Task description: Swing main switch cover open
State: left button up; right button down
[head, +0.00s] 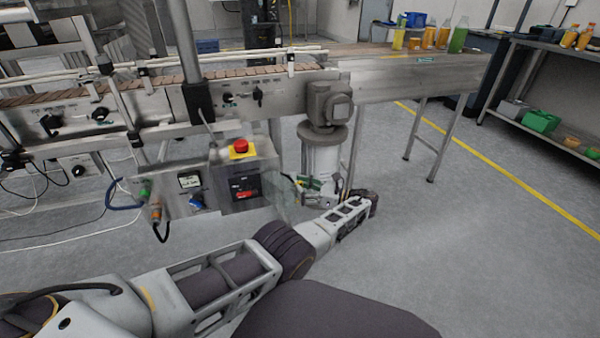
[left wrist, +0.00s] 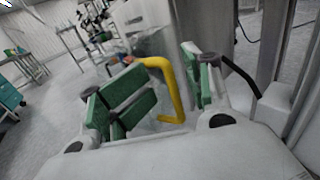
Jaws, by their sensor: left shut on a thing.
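The main switch (head: 245,189) is a red and black panel on the front of a grey control box (head: 263,157) in the head view. The clear main switch cover (head: 280,193) stands out from the box's right side, away from the switch face. It shows as a faint clear panel in the left wrist view (left wrist: 150,48). My left gripper (head: 322,187), with green finger pads (left wrist: 165,95), is shut on the cover's yellow handle (left wrist: 168,82). The handle's grip is small and partly hidden in the head view. My right gripper is not in view.
A red emergency stop button (head: 240,146) tops the control box. A conveyor (head: 380,75) runs behind it, with a grey motor (head: 330,105) close behind my left gripper. Cables hang at the left. The floor (head: 450,230) to the right is clear.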

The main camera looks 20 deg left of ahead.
pick_arm(q)
jog(key=shift+w+a+r, duration=0.2)
jog(key=shift+w+r, duration=0.1)
jog(key=shift+r, duration=0.6)
jog(key=shift+s+r, duration=0.1)
